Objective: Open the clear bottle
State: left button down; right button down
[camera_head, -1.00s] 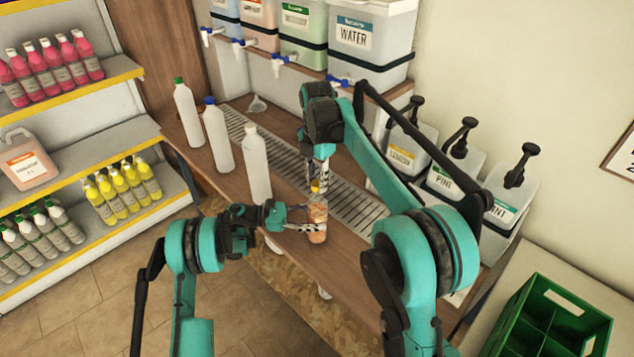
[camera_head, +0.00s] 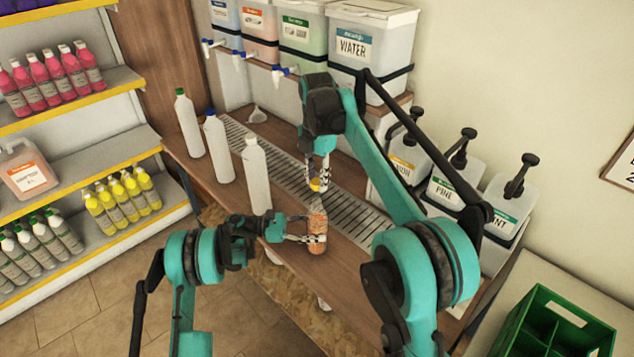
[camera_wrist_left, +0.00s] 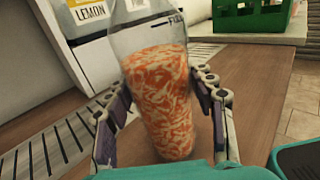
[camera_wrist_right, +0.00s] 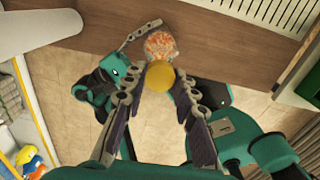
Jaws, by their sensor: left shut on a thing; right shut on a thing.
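The clear bottle (camera_head: 317,222), holding orange flaky contents, stands upright over the bench. My left gripper (camera_head: 316,239) is shut around its body from the left. In the left wrist view, the bottle (camera_wrist_left: 160,90) sits between both fingers (camera_wrist_left: 163,100), its top out of frame. My right gripper (camera_head: 318,182) points down above the bottle, shut on the yellow cap (camera_head: 314,185). In the right wrist view, the cap (camera_wrist_right: 160,76) lies between the fingertips (camera_wrist_right: 161,82), partly covering the bottle (camera_wrist_right: 160,46). I cannot tell whether the cap is clear of the neck.
Several white bottles (camera_head: 256,176) stand on the bench to the left, with a small funnel (camera_head: 257,114) behind them. A drain grate (camera_head: 352,220) runs along the bench. Pump containers (camera_head: 458,187) stand at right, and a green crate (camera_head: 556,335) at lower right.

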pick_arm(q)
jog(key=shift+c, duration=2.4)
grip_release()
